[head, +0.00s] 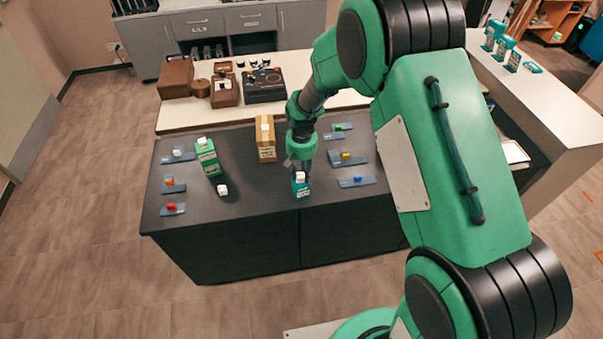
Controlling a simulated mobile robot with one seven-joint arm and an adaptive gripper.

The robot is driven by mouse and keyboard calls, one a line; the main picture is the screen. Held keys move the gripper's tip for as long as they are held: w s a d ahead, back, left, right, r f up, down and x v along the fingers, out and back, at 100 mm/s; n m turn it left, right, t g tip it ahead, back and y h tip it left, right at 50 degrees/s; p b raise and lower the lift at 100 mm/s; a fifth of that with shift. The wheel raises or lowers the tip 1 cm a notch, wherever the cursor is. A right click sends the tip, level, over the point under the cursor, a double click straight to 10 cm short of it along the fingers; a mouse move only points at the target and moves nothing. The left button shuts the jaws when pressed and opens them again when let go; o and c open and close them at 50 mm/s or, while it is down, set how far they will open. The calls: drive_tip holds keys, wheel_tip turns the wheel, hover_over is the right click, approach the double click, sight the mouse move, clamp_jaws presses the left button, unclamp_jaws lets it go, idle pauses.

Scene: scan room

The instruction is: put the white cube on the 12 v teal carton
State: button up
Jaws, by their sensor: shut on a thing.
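The teal carton (301,191) stands near the front edge of the dark table. A small white cube (300,177) shows at its top. My gripper (299,170) points down right above the carton, shut on this white cube. I cannot tell whether the cube's underside touches the carton. The print on the carton is too small to read. Another small white block (222,189) lies on the table left of the carton, and a white piece (178,153) sits on a blue-grey plate at the left.
A green carton (208,160) and a tan carton (265,143), both with white tops, stand behind and left. Plates with orange (170,182), red (171,207), green (338,128), yellow (346,155) and blue (357,179) pieces line both sides. The table front left of the teal carton is bare.

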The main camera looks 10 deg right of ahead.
sight(301, 175)
drive_tip(key=o, duration=0.9)
drive_tip(key=shift+f, duration=0.1)
wheel_tip(301, 175, up, 12)
drive_tip(key=p, duration=0.1)
drive_tip(key=shift+r, duration=0.25)
idle(0.5)
